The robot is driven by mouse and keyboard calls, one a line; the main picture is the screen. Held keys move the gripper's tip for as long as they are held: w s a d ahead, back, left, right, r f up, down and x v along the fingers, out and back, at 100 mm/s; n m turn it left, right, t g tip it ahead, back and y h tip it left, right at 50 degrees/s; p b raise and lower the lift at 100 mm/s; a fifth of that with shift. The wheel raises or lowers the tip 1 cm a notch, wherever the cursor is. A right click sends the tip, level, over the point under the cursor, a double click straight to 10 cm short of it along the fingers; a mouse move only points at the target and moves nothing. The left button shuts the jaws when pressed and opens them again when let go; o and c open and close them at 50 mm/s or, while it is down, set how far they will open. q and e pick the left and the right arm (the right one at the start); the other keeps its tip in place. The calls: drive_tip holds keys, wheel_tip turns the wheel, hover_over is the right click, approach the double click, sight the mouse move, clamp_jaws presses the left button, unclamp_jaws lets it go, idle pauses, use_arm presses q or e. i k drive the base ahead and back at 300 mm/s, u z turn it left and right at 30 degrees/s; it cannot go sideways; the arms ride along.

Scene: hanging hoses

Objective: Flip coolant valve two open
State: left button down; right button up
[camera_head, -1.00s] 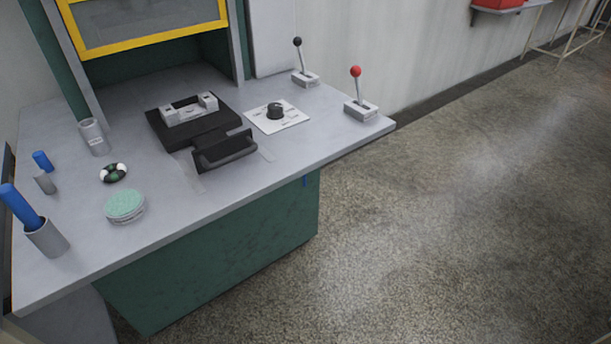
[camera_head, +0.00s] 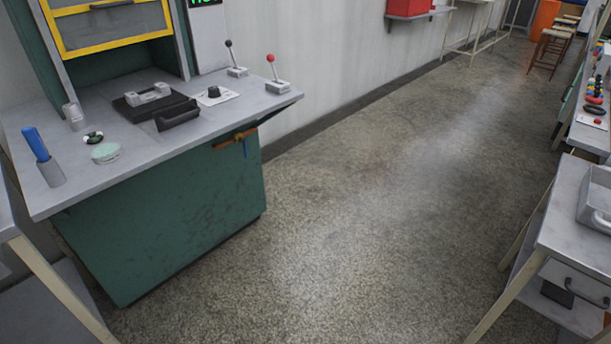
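In the head view, a short brown-orange pipe (camera_head: 236,138) sticks out under the right edge of the green machine's worktop. A small blue lever (camera_head: 245,149) hangs down from it, pointing downward. This is the only valve-like fitting I can see. No number on it is readable, so I cannot tell whether it is valve two. Neither of my grippers is in view.
The green machine (camera_head: 165,225) stands at left. Its worktop (camera_head: 135,150) carries a black-knobbed lever (camera_head: 229,44), a red-knobbed lever (camera_head: 271,59) and a dial (camera_head: 214,92). A grey table (camera_head: 575,225) stands at right. The floor (camera_head: 370,210) between is clear.

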sight(241, 139)
drive_tip(key=u, duration=0.8)
drive_tip(key=i, duration=0.75)
drive_tip(key=z, duration=0.45)
drive_tip(key=i, duration=0.85)
drive_tip(key=z, duration=0.95)
